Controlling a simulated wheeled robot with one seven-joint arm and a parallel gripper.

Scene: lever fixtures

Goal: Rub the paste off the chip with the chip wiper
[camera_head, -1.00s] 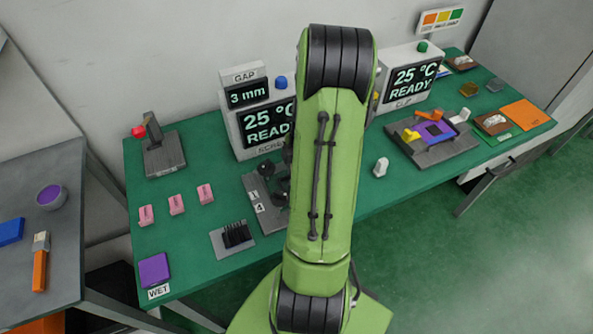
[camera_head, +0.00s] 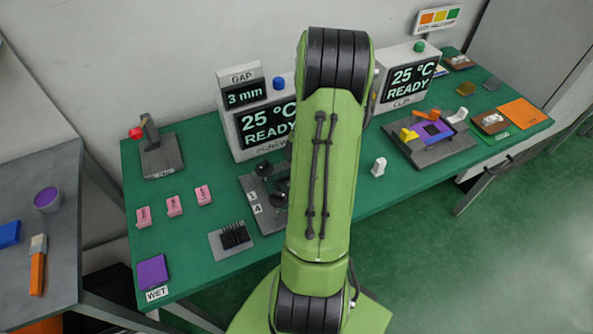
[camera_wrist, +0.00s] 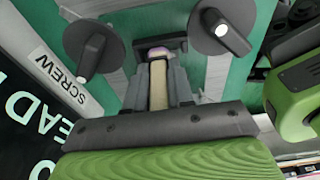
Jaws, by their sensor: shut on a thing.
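My gripper (camera_wrist: 155,88) shows only in the wrist view; in the head view my arm hides it. It is shut on a cream, bar-shaped thing with a purple end, which I take to be the chip wiper (camera_wrist: 158,85). Its purple end is at a dark bracket of the SCREW fixture, between two dark knobs (camera_wrist: 88,52) (camera_wrist: 221,36). I cannot tell whether it touches anything there. No chip shows clearly under it. In the head view, a dark square with a purple surround (camera_head: 437,131) sits in the right fixture.
The SCREW fixture (camera_head: 250,195) is partly behind my arm. Pink blocks (camera_head: 174,206), a black-bristled piece (camera_head: 234,236) and a purple pad (camera_head: 152,271) by the WET label stand to its left. A small white piece (camera_head: 378,167) stands right of my arm. A side table (camera_head: 60,260) holds a brush.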

